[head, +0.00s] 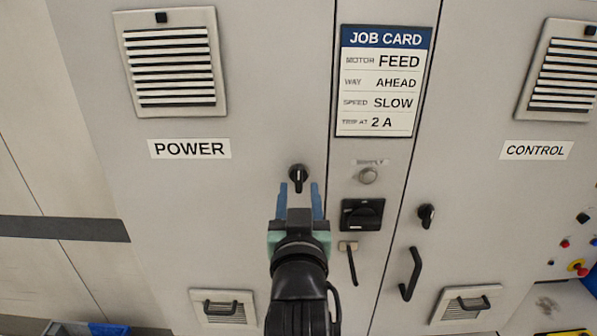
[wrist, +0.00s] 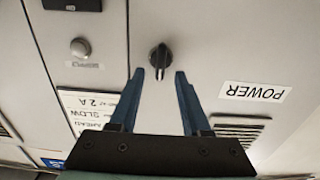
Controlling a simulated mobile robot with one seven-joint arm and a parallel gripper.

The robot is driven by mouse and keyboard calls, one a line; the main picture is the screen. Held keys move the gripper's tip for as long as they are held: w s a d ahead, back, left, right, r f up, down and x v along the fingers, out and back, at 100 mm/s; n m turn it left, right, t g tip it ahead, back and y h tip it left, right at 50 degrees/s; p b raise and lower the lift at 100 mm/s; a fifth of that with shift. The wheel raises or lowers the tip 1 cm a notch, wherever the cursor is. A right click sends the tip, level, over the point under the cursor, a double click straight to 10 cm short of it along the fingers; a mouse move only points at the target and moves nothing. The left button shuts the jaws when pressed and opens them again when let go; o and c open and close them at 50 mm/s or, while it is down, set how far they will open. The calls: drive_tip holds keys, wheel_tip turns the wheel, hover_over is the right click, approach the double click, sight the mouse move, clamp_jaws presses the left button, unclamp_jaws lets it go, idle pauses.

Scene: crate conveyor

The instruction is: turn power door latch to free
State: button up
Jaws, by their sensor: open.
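The power door latch (head: 298,174) is a small black knob with a pale mark, near the right edge of the grey door labelled POWER (head: 190,149). In the wrist view the latch (wrist: 160,57) shows just beyond and between the fingertips, with its pointer along the finger direction. My gripper (head: 300,187) has two blue fingers, spread open, just below the latch in the head view; it also shows in the wrist view (wrist: 160,73). Nothing is between the fingers. Whether the fingertips overlap the knob in depth is hard to tell.
A narrow panel to the right holds a job card (head: 380,80), a round supply lamp (head: 368,175), a black rotary switch (head: 362,214) and a small lever (head: 350,262). The control door has its own latch (head: 427,215) and a black handle (head: 411,274).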

sight(299, 180)
drive_tip(key=shift+w+p, duration=0.6)
drive_tip(key=shift+w, duration=1.4)
clamp_jaws()
